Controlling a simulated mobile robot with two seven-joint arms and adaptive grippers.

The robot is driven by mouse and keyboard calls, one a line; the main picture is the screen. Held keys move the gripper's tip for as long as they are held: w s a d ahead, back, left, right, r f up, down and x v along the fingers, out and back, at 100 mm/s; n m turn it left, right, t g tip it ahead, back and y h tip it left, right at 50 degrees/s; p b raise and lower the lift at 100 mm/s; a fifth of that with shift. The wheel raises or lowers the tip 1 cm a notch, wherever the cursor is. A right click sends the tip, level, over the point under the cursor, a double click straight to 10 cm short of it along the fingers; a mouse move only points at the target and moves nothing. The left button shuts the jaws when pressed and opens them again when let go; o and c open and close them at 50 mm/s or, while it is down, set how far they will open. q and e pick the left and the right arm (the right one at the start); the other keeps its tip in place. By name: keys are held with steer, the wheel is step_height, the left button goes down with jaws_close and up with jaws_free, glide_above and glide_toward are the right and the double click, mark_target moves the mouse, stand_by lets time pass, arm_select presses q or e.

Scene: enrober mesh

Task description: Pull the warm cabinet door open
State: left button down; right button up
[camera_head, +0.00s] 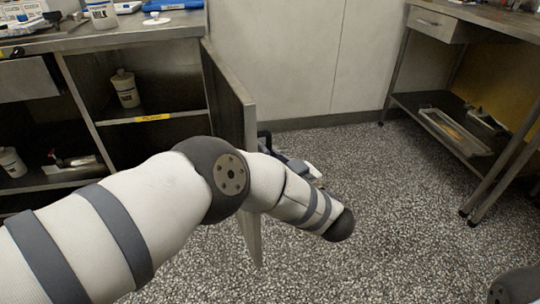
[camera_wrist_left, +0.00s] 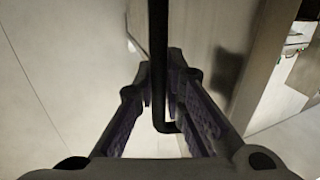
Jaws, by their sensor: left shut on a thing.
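The cabinet door (camera_head: 228,100) is a grey panel that stands swung out from the front of the steel counter unit, so the shelves beside it show. Its black bar handle (camera_head: 263,138) shows just above my left forearm, which hides part of the door. In the left wrist view the handle (camera_wrist_left: 158,60) runs down between the fingers of my left gripper (camera_wrist_left: 162,100), which is shut on it. The door's face (camera_wrist_left: 240,45) is to the right of the bar there. My right gripper is not in view.
The open cabinet holds a white tub (camera_head: 124,88) on a shelf with a yellow label (camera_head: 152,118). The steel counter (camera_head: 120,38) above carries tubs and tools. A steel table (camera_head: 480,20) with a lower shelf stands at right. The speckled floor (camera_head: 375,190) between is clear.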

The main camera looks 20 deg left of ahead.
arm_select(q)
steer(key=shift+d, duration=0.1)
stand_by(0.3)
steer(key=c, duration=1.9)
jaws_free()
steer(key=shift+w, duration=0.1)
steer(key=v, duration=1.2)
